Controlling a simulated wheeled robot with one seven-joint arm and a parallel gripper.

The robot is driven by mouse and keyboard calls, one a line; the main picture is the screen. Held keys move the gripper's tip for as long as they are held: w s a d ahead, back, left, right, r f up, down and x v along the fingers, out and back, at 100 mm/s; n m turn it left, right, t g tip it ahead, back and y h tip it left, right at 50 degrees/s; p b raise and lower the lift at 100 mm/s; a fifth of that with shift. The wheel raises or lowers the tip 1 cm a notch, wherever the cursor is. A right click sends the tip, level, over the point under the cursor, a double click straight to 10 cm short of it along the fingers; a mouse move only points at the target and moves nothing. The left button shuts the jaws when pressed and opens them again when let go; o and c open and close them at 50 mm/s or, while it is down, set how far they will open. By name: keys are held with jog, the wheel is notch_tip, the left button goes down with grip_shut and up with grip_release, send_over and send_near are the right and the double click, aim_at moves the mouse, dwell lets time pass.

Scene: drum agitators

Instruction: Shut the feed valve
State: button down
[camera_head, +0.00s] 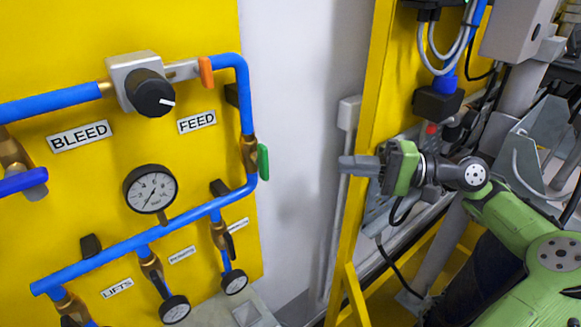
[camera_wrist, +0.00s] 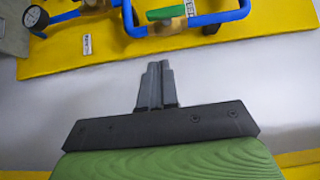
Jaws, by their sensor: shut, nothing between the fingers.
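The valve with a green handle (camera_head: 263,162) and brass body (camera_head: 249,152) sits on the blue pipe at the right edge of the yellow panel, below right of the FEED label (camera_head: 197,121). The handle lies along the pipe. In the wrist view, the green handle (camera_wrist: 165,13) shows at the top, beyond my fingertips. My gripper (camera_head: 345,165) is shut and empty, to the right of the valve and apart from it, with its fingers toward the panel. Its closed fingers also show in the wrist view (camera_wrist: 157,68).
An orange handle (camera_head: 206,70), a black knob (camera_head: 151,93) and a pressure gauge (camera_head: 151,189) are on the panel (camera_head: 100,235). Blue pipes run across it. A yellow frame post (camera_head: 362,120) stands close to my gripper. Clear space lies before the white wall (camera_head: 290,110).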

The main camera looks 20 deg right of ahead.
aim_at(263, 163)
jog(key=w+a+b, duration=0.2)
jog(key=a+b, duration=0.1)
jog(key=a, duration=0.8)
jog(key=shift+w+a, duration=0.35)
jog(key=shift+f, duration=0.1)
jog(key=shift+w, duration=0.15)
